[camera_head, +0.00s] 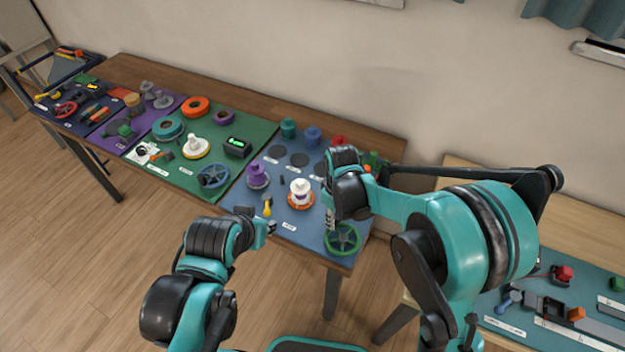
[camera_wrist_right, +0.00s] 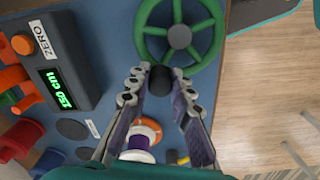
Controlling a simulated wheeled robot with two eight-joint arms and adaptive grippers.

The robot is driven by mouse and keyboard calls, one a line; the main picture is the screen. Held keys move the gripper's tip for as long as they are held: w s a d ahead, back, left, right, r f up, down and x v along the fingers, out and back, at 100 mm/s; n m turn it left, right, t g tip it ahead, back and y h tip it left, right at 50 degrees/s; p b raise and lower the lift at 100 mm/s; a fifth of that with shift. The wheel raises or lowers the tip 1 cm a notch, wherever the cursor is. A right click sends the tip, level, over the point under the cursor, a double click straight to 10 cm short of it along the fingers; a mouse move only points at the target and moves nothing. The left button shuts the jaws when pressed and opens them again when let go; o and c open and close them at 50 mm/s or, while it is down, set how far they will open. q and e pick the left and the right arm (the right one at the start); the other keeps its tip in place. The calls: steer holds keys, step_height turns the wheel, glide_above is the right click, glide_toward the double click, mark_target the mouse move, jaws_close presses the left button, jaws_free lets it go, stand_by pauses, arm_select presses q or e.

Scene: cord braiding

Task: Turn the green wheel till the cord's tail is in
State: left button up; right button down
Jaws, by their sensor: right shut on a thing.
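The green wheel (camera_head: 342,240) sits at the near right corner of the blue mat and shows large in the right wrist view (camera_wrist_right: 181,38). My right gripper (camera_head: 331,224) is over its rim. In the right wrist view my right gripper's fingers (camera_wrist_right: 160,92) close on the wheel's dark handle knob (camera_wrist_right: 161,79). A white spool on an orange base (camera_head: 300,190) stands behind the wheel and shows between the fingers (camera_wrist_right: 140,152). I cannot make out the cord or its tail. My left gripper (camera_head: 260,220) hangs at the table's front edge, apart from the wheel; its opening is unclear.
A dark counter box (camera_wrist_right: 55,70) with a green-lit display, apparently 150 cm, and a ZERO label stands beside the wheel. A purple spool (camera_head: 257,175) and a yellow tool (camera_head: 267,207) are on the blue mat. Green (camera_head: 205,160) and purple mats farther left hold more parts.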

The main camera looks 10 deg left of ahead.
stand_by(0.3)
steer(key=c, duration=1.3)
jaws_free()
step_height(320, 180, up, 12)
steer(key=s+d+r+m+t, duration=0.1)
steer(key=s+d+m+t, duration=0.1)
steer(key=d, duration=0.4)
steer(key=s+d+r+m+t, duration=0.1)
steer(key=s+d+m+t, duration=0.1)
steer(key=s+d+m, duration=0.3)
steer(key=s+d+r+m+t, duration=0.1)
steer(key=s+d+m+t, duration=0.2)
steer(key=s+d, duration=0.3)
steer(key=shift+s+d+r+m, duration=0.1)
steer(key=shift+s+d+m, duration=0.1)
steer(key=shift+d, duration=0.4)
steer(key=shift+s+d+r+m, duration=0.1)
steer(key=shift+d+m, duration=0.1)
steer(key=shift+d, duration=0.35)
